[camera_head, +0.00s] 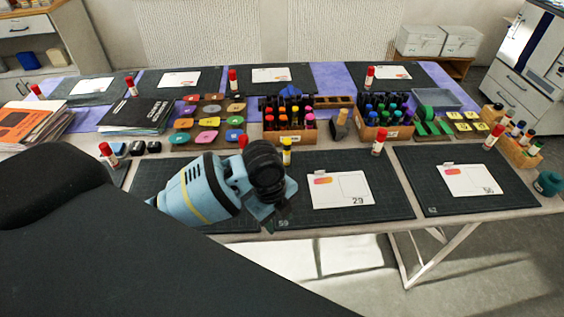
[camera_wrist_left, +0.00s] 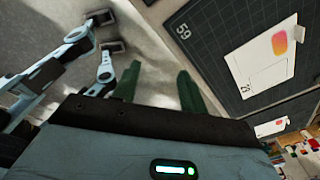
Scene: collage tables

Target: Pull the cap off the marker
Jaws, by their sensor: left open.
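My left gripper (camera_head: 266,208) hangs over the front edge of the middle table mat. Its two green fingers (camera_wrist_left: 158,90) are apart in the left wrist view, with only grey floor between them. Several markers with coloured caps (camera_head: 292,114) stand in a wooden box behind the gripper. More dark-bodied markers (camera_head: 385,102) stand in a second wooden box (camera_head: 388,130) to the right. An upright yellow-topped stick (camera_head: 287,150) stands just behind my left gripper, apart from the boxes. I cannot tell which marker is meant. My right gripper does not show.
Red-capped sticks stand about, one (camera_head: 379,141) near a white card (camera_head: 342,190) on the front mat (camera_head: 400,212). Coloured pads (camera_head: 208,122) lie behind the gripper, beside a black book (camera_head: 137,116).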

